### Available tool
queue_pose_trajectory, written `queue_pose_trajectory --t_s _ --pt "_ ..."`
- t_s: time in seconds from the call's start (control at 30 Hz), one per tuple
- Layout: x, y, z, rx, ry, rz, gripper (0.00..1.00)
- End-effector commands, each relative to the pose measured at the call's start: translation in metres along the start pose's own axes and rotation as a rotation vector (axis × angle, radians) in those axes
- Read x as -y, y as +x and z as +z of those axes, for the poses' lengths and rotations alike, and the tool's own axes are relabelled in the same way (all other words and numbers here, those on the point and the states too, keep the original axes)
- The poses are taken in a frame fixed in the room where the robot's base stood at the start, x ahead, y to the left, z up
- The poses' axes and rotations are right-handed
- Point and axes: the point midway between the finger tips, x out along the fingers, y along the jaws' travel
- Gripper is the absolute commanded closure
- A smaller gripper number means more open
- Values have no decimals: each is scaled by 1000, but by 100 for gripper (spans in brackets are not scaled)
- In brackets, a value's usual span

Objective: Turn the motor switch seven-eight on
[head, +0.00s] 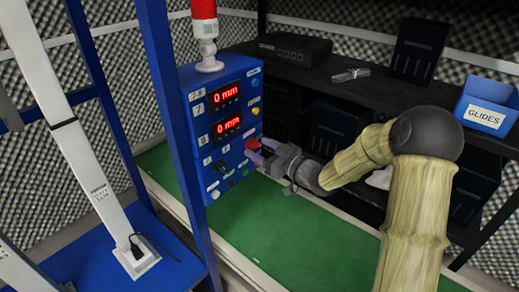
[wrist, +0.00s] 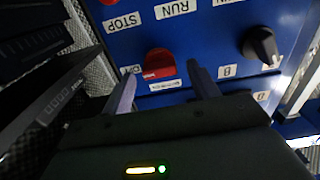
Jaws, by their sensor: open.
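The blue control box (head: 210,115) stands at the middle left in the head view, with two red displays reading 0 mm and a 7-8 label at its top left. In the wrist view its face appears turned over, with a red switch (wrist: 160,64) and a small label beside it that I cannot read clearly. My gripper (head: 254,151) is at the box's right lower side in the head view. In the wrist view my gripper (wrist: 162,78) is open and empty, one finger on each side of the red switch. I cannot tell whether the fingers touch it.
A black knob (wrist: 260,45) sits right of the fingers in the wrist view, with RUN and STOP labels above. A red beacon (head: 204,10) tops the box. A blue post (head: 172,120) stands left of it. A dark shelf with a blue GLIDES bin (head: 487,106) is at right.

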Motion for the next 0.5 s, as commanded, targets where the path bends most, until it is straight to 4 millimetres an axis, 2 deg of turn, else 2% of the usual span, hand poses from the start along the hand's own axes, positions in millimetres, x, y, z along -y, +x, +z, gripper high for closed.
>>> queue_pose_trajectory --t_s 0.1,0.37,0.4,0.5 --pt "0 9 0 1 0 0 40" --pt "0 10 0 1 0 1 40" --pt "0 10 0 1 0 1 42" --pt "0 10 0 1 0 1 62"
